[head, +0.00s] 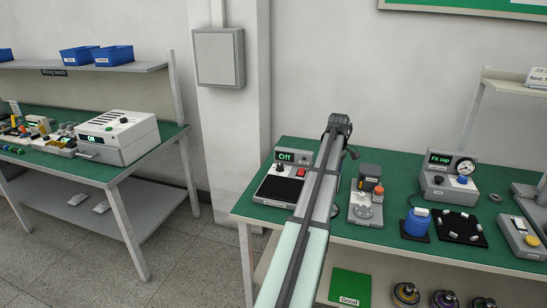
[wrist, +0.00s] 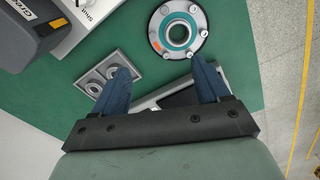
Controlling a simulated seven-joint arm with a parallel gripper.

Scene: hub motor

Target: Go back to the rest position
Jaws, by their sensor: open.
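My gripper (wrist: 163,80) is open in the wrist view, its two blue fingers spread wide. Nothing is held between them; green bench top and part of a grey-edged dark item (wrist: 172,98) show past the fingers. A round silver hub part (wrist: 178,30) with a teal ring lies beyond the fingertips, apart from them. In the head view my arm reaches forward over the green bench (head: 400,245). Its far end is near the back wall, and the fingers cannot be made out there.
A grey block with two round recesses (wrist: 103,75) lies by the left finger. In the head view, the "Off" device (head: 280,185) is left of my arm, and a small station (head: 366,205), blue jar (head: 417,222) and gauge unit (head: 448,180) are right. A second bench (head: 70,170) stands left.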

